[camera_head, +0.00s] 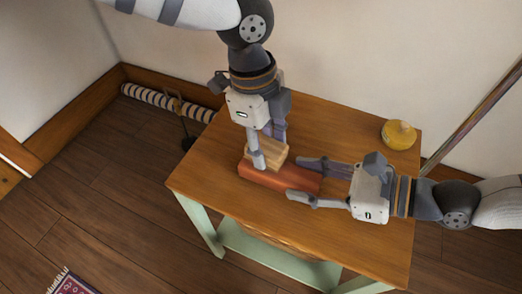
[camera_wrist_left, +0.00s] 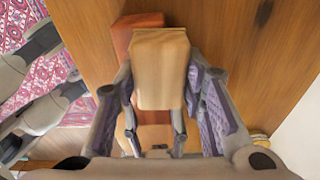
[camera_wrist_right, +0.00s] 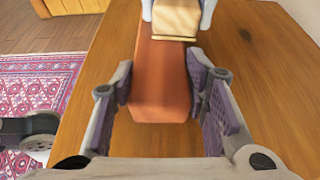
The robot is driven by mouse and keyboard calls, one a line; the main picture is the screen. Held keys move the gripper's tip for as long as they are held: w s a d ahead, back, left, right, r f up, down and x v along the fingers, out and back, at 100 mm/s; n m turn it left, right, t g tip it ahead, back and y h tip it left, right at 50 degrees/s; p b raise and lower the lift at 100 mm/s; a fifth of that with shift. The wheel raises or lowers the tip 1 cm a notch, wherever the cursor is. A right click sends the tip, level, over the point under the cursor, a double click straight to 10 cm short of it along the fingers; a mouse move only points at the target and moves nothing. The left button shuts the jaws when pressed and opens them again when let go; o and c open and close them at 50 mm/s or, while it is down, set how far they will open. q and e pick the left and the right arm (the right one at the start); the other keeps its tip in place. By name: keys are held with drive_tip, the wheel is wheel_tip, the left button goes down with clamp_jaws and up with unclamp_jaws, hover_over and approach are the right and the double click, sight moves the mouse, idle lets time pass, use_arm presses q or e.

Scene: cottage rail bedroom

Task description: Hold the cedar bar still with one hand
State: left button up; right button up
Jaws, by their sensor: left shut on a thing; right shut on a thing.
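The reddish cedar bar (camera_head: 290,177) lies flat on the wooden table (camera_head: 210,178). My right gripper (camera_head: 297,179) reaches in from the right, level with the tabletop, and is shut on the bar's near end; the bar (camera_wrist_right: 160,85) shows between its fingers in the right wrist view. My left gripper (camera_head: 266,156) points down and is shut on a pale wooden block (camera_wrist_left: 160,70). The block (camera_wrist_right: 176,18) sits over the bar's other end and appears to rest on it. The block and left fingers hide part of the bar.
A round yellow object (camera_head: 399,137) stands at the table's back right corner. A thin pole (camera_head: 475,115) leans against the wall at the right. A striped roll (camera_head: 150,97) lies on the floor along the wall. The table's left and front areas are clear.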

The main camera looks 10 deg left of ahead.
sight(259, 173)
use_arm(q)
drive_tip(key=shift+s+a, duration=0.3)
drive_tip(key=shift+s, duration=0.6)
drive_tip(key=shift+s+a, duration=0.3)
drive_tip(key=shift+s, duration=0.6)
drive_tip(key=shift+w+d, duration=0.35)
drive_tip(key=shift+w, duration=0.6)
drive_tip(key=shift+w+d, duration=0.3)
drive_tip(key=shift+w, duration=0.6)
drive_tip(key=shift+w+r, duration=0.15)
drive_tip(key=shift+r, duration=3.9)
use_arm(e)
drive_tip(key=o, duration=1.3)
